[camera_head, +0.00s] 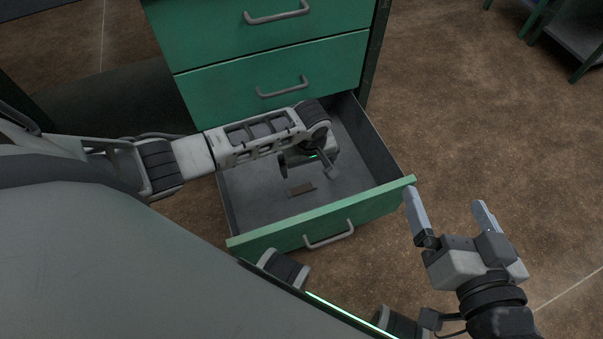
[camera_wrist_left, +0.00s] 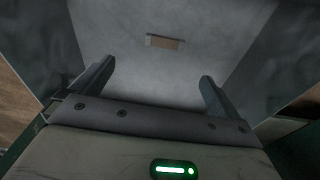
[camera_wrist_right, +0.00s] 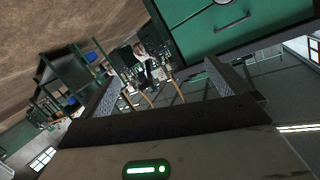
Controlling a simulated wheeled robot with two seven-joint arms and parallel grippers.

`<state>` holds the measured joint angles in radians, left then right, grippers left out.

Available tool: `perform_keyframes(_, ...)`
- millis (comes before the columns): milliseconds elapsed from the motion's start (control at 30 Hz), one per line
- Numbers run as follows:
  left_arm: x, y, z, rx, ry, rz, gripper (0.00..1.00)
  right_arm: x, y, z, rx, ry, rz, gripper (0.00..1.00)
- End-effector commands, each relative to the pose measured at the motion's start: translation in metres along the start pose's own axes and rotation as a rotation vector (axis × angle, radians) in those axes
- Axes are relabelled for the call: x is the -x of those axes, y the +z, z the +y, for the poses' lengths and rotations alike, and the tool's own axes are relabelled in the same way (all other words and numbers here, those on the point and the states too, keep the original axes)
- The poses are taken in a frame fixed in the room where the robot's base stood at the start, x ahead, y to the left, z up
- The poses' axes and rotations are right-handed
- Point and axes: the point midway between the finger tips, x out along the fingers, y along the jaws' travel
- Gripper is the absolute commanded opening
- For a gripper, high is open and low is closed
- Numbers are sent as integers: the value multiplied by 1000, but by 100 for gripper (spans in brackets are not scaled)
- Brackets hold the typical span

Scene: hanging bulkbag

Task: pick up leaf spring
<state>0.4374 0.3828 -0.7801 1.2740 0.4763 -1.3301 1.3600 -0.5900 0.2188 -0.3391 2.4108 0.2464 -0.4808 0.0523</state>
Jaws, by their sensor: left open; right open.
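A small flat brown piece, which looks like the leaf spring (camera_head: 300,189), lies on the grey floor of the open bottom drawer (camera_head: 350,207). It also shows in the left wrist view (camera_wrist_left: 165,42), beyond and between the fingertips, apart from them. My left gripper (camera_head: 305,174) is inside the drawer space, above and behind the piece, pointing down, open and empty. My right gripper (camera_head: 445,205) is open and empty, outside the drawer to the right of its front corner. In the right wrist view, nothing lies between its fingers.
The drawer's green front panel with its handle (camera_head: 328,235) stands at the near side. Closed green drawers (camera_head: 270,72) rise behind. The drawer walls surround my left gripper.

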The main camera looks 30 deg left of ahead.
Motion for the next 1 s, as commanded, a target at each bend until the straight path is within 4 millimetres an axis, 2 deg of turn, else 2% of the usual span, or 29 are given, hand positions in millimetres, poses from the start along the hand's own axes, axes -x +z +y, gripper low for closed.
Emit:
perform_keyframes(33,-6,-7,-1,26,-19,8,100,-2,5,1,-2,-6,6,100)
perform_keyframes(167,-19,-12,-5,56,-43,11,100,-3,5,-2,-29,-25,27,100)
perform_keyframes(500,-93,-12,-7,56,-40,12,100,-6,-5,-13,-192,-136,157,100)
perform_keyframes(700,-109,-12,-7,55,-38,11,100,-10,-38,-10,-21,-144,323,100)
perform_keyframes(867,-114,-12,-8,54,-37,11,100,-9,-48,-10,33,-146,379,100)
perform_keyframes(1000,-130,-11,-10,53,-38,12,100,-8,-64,-12,150,-158,500,100)
